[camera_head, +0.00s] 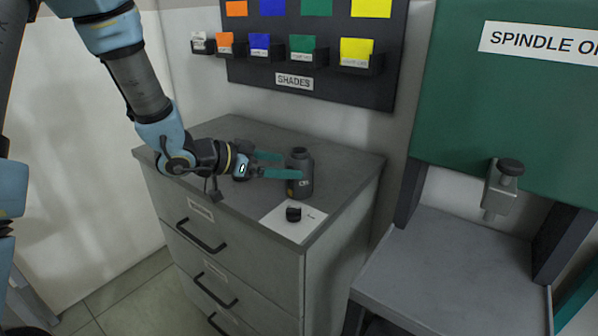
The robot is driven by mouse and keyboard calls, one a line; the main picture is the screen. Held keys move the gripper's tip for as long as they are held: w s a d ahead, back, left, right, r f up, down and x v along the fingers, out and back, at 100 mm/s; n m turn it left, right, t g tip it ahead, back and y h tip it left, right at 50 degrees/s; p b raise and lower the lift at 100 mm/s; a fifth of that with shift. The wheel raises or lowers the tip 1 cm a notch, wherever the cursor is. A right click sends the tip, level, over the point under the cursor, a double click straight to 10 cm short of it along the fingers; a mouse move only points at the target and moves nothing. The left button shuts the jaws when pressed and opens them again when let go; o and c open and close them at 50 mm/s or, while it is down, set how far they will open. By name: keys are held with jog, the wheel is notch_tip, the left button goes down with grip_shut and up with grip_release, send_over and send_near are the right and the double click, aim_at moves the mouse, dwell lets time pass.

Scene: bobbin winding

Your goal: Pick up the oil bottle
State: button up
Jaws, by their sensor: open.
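The oil bottle (301,186) is a dark grey bottle with a narrower neck and a small pale label. It stands upright on the grey cabinet top (345,160), near the right front. My gripper (284,165) has teal fingers and points right, toward the bottle. It is open. One finger lies in front of the bottle's left side and the other behind it on the left, so the fingertips are at the bottle. I cannot tell whether either finger touches it.
A small black cap (293,214) sits on a white card (280,222) just in front of the bottle. A dark shade board (320,85) with colored cards and bins hangs behind. A green machine (500,100) with a grey bench (450,250) stands right. The cabinet's back right is clear.

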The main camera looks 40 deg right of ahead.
aim_at(309, 169)
jog(key=x, duration=0.2)
jog(key=shift+d, duration=0.3)
jog(key=shift+f+p+x, duration=0.2)
jog(key=shift+p+x, duration=1.15)
jog(key=shift+x, duration=1.55)
jog(key=shift+s+a, duration=0.1)
jog(key=shift+s, duration=0.05)
jog(key=shift+c, duration=0.2)
jog(key=c, duration=1.4)
jog(key=shift+c, duration=0.2)
jog(key=shift+r, duration=0.1)
